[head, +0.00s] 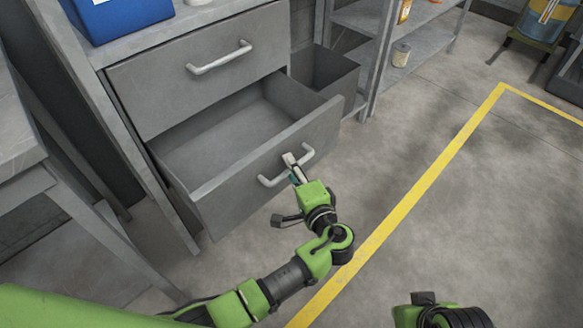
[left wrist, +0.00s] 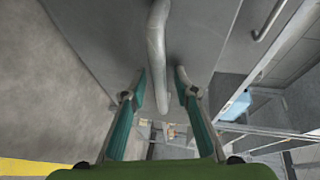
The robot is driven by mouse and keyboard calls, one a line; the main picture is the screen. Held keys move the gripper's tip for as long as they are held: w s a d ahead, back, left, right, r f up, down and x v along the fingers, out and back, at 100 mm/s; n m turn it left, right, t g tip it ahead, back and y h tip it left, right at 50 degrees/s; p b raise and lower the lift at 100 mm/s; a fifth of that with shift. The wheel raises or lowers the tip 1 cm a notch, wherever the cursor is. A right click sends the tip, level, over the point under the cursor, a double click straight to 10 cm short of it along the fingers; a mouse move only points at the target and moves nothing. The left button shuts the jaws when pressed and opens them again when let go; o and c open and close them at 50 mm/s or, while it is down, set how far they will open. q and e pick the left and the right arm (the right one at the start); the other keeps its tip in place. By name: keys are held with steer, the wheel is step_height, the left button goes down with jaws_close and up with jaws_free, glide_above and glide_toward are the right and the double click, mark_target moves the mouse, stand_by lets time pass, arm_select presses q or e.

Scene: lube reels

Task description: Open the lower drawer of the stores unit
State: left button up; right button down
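The grey stores unit (head: 120,100) stands at the left in the head view. Its lower drawer (head: 265,160) is pulled well out, and its empty inside shows. The upper drawer (head: 200,75) is shut. My left gripper (head: 292,165) is at the lower drawer's bar handle (head: 272,182). In the left wrist view, the handle (left wrist: 157,40) runs between the two fingertips of my left gripper (left wrist: 161,78). The fingers are apart, with a gap visible beside the bar. Part of my right arm shows at the bottom of the head view; its fingers do not show.
A blue box (head: 118,15) stands on top of the unit. A dark grey bin (head: 325,75) is behind the drawer, beside a shelf rack (head: 425,42) with a small can (head: 400,54). A yellow floor line (head: 420,185) crosses open floor at the right.

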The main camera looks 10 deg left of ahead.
arm_select(q)
steer(key=shift+s, duration=0.1)
steer(key=v, duration=0.7)
steer(key=shift+s+d, duration=0.1)
steer(key=shift+s, duration=0.05)
stand_by(0.3)
